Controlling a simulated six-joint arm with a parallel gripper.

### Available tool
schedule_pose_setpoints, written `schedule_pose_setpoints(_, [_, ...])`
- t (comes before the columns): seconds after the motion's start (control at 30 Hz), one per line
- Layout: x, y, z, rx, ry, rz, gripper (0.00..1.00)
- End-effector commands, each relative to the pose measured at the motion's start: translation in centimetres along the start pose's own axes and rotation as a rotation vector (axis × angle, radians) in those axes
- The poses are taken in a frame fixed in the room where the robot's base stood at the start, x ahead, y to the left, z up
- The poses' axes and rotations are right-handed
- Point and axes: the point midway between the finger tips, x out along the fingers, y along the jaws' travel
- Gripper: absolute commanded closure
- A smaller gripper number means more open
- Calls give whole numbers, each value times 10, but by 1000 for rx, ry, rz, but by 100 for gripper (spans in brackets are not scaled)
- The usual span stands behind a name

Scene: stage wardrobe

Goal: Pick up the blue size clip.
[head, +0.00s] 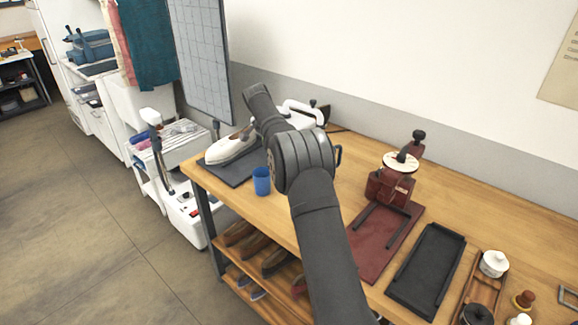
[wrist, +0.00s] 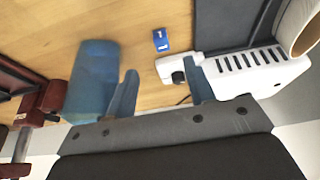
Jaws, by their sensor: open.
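The blue size clip (wrist: 160,39) is a small blue piece with a white mark. It lies on the wooden table (wrist: 140,15) in the wrist view, ahead of the gap between my fingers. My gripper (wrist: 163,78) is open and empty, with its two blue-grey fingers apart.
A white slotted appliance (wrist: 240,70) is close to the right finger. A red press (head: 388,188) stands right.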

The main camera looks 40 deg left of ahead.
Motion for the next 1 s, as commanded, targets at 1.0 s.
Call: schedule_pose_setpoints(1.0, [112,-1,-9,0,1,-2,51])
